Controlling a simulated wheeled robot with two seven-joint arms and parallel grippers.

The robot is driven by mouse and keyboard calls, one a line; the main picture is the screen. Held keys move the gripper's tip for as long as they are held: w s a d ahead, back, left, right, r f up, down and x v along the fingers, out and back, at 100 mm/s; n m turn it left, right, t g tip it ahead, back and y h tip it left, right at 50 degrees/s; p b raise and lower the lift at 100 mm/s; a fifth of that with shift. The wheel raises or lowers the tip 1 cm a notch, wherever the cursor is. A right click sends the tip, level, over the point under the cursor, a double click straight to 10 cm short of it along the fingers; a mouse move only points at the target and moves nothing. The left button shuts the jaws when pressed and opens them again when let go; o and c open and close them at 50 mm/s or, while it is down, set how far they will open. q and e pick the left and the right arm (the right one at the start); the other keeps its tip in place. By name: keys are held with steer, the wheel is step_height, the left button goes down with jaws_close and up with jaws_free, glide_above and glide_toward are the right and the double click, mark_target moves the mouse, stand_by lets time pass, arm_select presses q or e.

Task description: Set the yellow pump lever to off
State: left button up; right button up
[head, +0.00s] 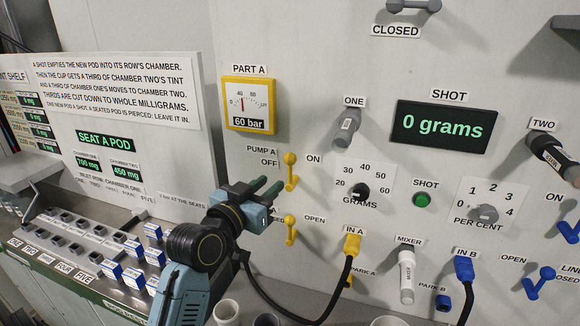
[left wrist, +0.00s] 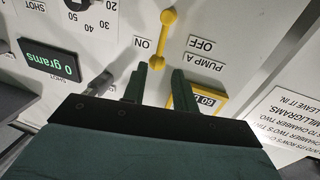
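The yellow pump lever (head: 291,172) is on the panel between the OFF and ON words beside the PUMP A label (head: 261,150). It stands nearly upright, and I cannot tell which setting it is on. My left gripper (head: 268,184) is just left of and below it, with two green fingers apart. In the left wrist view, the lever (left wrist: 163,40) shows upside down beyond the fingers. One rounded end lies in line with the gap of my left gripper (left wrist: 159,72); no grip on it shows. My right gripper is in neither view.
A second yellow lever (head: 290,229) sits below, near OPEN. A yellow-framed gauge (head: 249,105) reading 60 bar is above left. A yellow plug (head: 352,244) with a black cable is below right. Blue-and-white pods (head: 133,279) stand at lower left.

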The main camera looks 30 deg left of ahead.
mark_target(289, 168)
arm_select(q)
steer(key=w+p, duration=0.1)
steer(key=w, duration=0.8)
steer(key=shift+w+a, duration=0.1)
steer(key=shift+w, duration=0.3)
jaws_close()
